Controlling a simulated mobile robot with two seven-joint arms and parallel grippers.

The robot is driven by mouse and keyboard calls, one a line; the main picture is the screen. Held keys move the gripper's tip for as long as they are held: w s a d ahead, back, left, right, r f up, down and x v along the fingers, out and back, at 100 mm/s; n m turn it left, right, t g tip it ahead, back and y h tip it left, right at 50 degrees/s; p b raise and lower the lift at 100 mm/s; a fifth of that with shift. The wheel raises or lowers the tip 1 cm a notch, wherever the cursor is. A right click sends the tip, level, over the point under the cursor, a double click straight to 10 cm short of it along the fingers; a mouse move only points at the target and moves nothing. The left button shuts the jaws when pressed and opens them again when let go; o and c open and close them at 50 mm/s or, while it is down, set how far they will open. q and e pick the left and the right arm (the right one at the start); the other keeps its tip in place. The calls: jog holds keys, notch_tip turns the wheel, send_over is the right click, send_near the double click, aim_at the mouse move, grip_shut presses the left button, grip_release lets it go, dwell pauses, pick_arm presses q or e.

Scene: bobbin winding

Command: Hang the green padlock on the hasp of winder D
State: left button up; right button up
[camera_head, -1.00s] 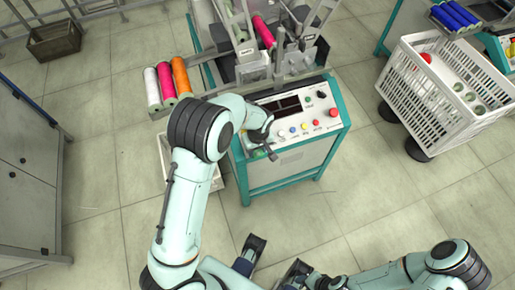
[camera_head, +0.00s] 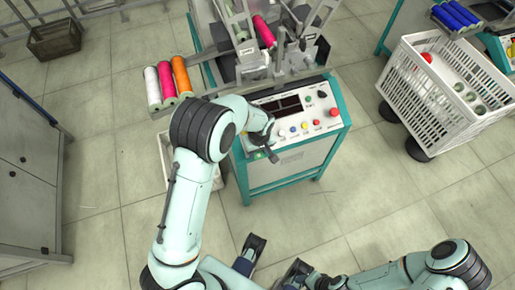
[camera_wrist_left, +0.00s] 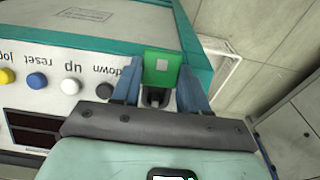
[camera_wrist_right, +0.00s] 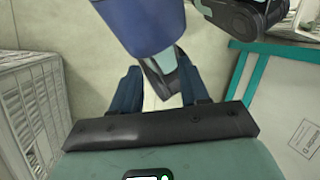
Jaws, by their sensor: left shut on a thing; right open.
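The green padlock (camera_wrist_left: 162,68) is between the fingertips of my left gripper (camera_wrist_left: 158,88). Its square green face with a pale patch shows beside the control panel edge. A small grey-black part lies between the fingers; I cannot tell if it is the shackle. In the head view the left gripper (camera_head: 265,146) is over the left front corner of the winder (camera_head: 290,120), with a bit of green at its tip. No hasp or letter D can be made out. My right gripper (camera_wrist_right: 160,92) is open, low down in front of the winder.
The panel carries several coloured buttons and a red knob (camera_head: 333,113). Thread spools (camera_head: 167,85) lie on a rack at the left. A white crate (camera_head: 420,95) stands on the right. A grey cabinet (camera_head: 25,170) is at the far left. The floor in front is clear.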

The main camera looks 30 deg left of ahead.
pick_arm(q)
jog(key=shift+s+d+f, duration=0.1)
jog(key=o, duration=1.3)
jog(key=shift+o, duration=0.2)
notch_tip(320, 180, up, 14)
jog(key=p, duration=0.2)
jog(key=shift+s+d+f, duration=0.25)
jog(key=shift+s+d, duration=0.1)
jog(key=shift+d, duration=0.05)
pick_arm(e)
jog(key=r, duration=0.1)
jog(key=w+r, duration=0.1)
jog(key=shift+r, duration=0.35)
pick_arm(q)
jog(key=shift+f, duration=0.1)
